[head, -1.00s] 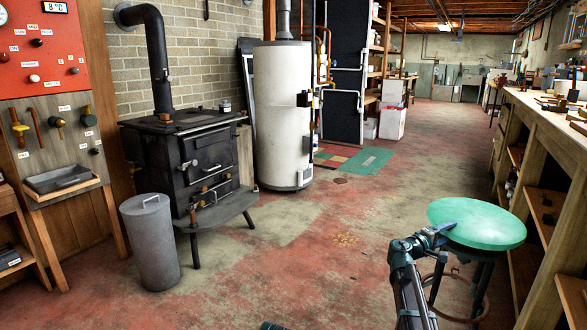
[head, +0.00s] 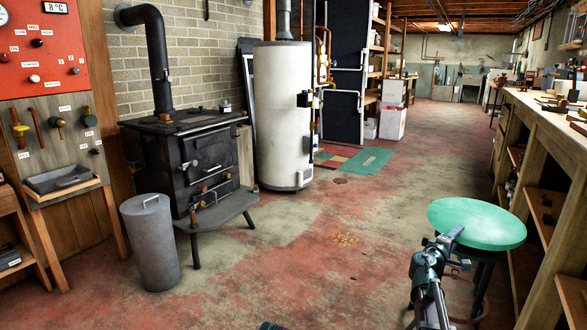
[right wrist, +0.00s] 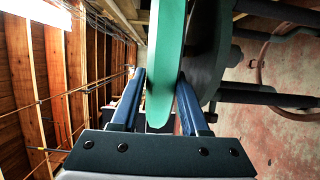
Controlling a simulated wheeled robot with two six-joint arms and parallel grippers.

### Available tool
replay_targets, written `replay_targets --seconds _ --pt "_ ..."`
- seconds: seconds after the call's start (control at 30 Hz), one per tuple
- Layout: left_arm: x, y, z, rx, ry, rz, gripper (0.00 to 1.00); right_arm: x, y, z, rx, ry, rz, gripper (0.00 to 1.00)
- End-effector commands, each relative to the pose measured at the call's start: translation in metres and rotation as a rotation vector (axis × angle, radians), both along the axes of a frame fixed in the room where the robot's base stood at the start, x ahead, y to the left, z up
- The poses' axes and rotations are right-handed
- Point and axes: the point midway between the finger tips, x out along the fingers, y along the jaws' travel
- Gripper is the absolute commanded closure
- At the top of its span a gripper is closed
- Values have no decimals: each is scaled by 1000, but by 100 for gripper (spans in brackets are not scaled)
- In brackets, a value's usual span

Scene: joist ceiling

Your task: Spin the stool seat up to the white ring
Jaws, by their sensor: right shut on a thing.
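The stool seat (head: 480,222) is a round, flat green disc at the lower right of the head view. Its dark legs and a brown hoop stand under it. My right gripper (head: 450,238) is at the seat's near left rim. In the right wrist view, the green seat (right wrist: 165,60) shows edge-on between the two blue fingers of the gripper (right wrist: 160,100), which is shut on the rim. The dark underside parts of the stool (right wrist: 208,55) lie to the right there. I cannot make out the white ring in either view.
A long wooden workbench (head: 545,160) with open shelves runs along the right, close to the stool. A grey lidded bin (head: 150,245), a black stove (head: 190,165) and a white tank (head: 282,110) stand at the left. The floor between is clear.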

Motion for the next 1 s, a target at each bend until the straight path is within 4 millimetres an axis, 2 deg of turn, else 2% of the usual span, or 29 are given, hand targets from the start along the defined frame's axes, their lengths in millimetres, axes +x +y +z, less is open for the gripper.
replay_targets --seconds 0.17,0.4,0.73,1.0 --pt "0 0 0 0 0 0 32 -3 -2 0 1 0 11 100" --pt "0 0 1 0 0 0 32 -21 -19 1 1 -1 147 100" --pt "0 0 1 0 0 0 32 -25 -25 1 0 0 220 100" --pt "0 0 2 0 0 0 32 -38 -47 2 0 0 370 100"
